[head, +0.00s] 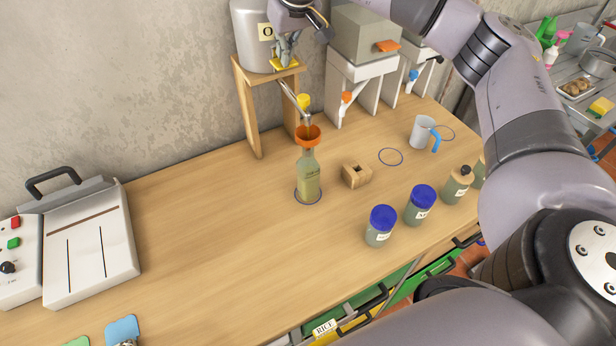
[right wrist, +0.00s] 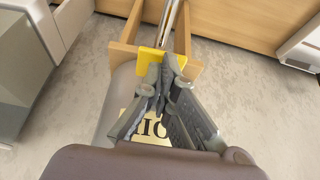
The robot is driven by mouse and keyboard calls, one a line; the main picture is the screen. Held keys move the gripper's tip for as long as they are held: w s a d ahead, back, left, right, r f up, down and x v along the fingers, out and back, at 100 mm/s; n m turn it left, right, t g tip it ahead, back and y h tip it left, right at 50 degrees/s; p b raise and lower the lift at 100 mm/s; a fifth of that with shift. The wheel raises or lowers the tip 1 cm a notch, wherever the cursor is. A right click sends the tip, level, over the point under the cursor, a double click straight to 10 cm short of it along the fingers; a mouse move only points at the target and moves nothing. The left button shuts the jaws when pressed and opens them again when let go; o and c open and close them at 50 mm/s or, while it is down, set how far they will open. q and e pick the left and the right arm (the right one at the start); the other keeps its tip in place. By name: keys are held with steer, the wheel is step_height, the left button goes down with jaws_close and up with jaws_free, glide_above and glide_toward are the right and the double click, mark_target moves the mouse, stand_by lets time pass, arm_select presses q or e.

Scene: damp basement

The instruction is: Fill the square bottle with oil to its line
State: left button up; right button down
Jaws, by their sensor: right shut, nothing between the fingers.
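The square bottle (head: 309,183) stands upright inside a blue ring on the bench and holds yellow-green liquid. An orange funnel (head: 308,136) sits in its neck, below a metal spout (head: 292,95) with a yellow piece near its end. The fill line is too small to make out. The grey oil container (head: 247,48) stands on a wooden stand, its label (right wrist: 143,125) reading OIL in the right wrist view. My right gripper (head: 286,56) is shut and empty at a yellow plate (right wrist: 147,61); contact is unclear. My left gripper is out of view.
A wooden block (head: 356,175) stands right of the bottle. A jug (head: 422,131) stands beside a blue ring. A white panelled device (head: 92,250) is at left. The left-middle bench is clear.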

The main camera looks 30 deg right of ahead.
steer(key=shift+r, duration=0.2)
stand_by(0.4)
steer(key=shift+r+p, duration=0.2)
steer(key=shift+p, duration=0.2)
stand_by(2.8)
step_height(320, 180, up, 8)
steer(key=p, duration=0.6)
stand_by(0.4)
